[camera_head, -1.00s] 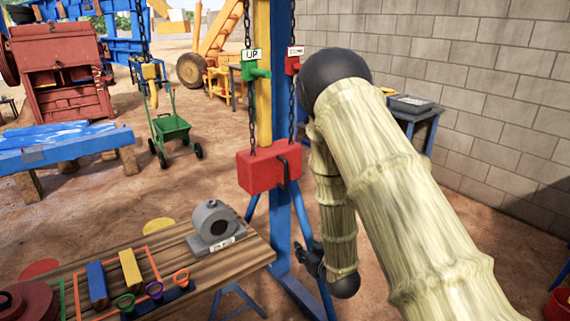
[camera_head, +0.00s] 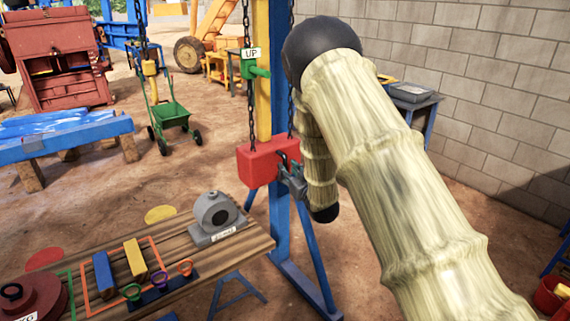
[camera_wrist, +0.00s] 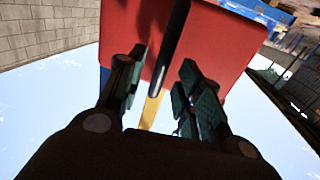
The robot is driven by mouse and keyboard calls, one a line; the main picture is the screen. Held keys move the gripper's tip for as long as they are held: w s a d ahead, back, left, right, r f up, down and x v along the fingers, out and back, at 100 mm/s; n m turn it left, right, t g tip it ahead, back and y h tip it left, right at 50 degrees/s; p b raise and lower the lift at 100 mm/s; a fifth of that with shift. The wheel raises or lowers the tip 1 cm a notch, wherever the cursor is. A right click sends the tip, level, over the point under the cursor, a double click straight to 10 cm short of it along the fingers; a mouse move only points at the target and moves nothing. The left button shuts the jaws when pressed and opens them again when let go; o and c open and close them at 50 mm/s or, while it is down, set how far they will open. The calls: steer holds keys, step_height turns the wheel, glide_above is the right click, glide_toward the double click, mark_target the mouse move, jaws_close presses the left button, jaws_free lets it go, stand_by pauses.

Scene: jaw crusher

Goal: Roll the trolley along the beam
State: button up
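A red block (camera_head: 258,162) hangs on chains in front of the blue post, with a dark bar handle (camera_wrist: 172,48) on its face. My gripper (camera_head: 291,181) is at the block's right side in the head view. In the wrist view my gripper (camera_wrist: 163,75) is open, with the handle between its two fingers and a gap on each side. I cannot tell whether the block is part of the trolley. No overhead trolley is clearly seen. A yellow hook block (camera_head: 151,80) hangs on a chain at the back left.
A green UP handle (camera_head: 256,71) hangs above the red block. A wooden table (camera_head: 240,245) with a grey housing (camera_head: 217,218) and coloured parts stands at front left. A blue post (camera_head: 281,225) with angled legs stands beside my arm. A green cart (camera_head: 170,120) stands behind.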

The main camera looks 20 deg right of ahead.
mark_target(286, 167)
steer(key=shift+w+a+p, duration=0.15)
steer(key=shift+w+p, duration=0.05)
steer(key=shift+w, duration=0.55)
steer(key=shift+w+a+p, duration=0.1)
steer(key=shift+w+p, duration=0.05)
steer(key=shift+w, duration=0.6)
jaws_close()
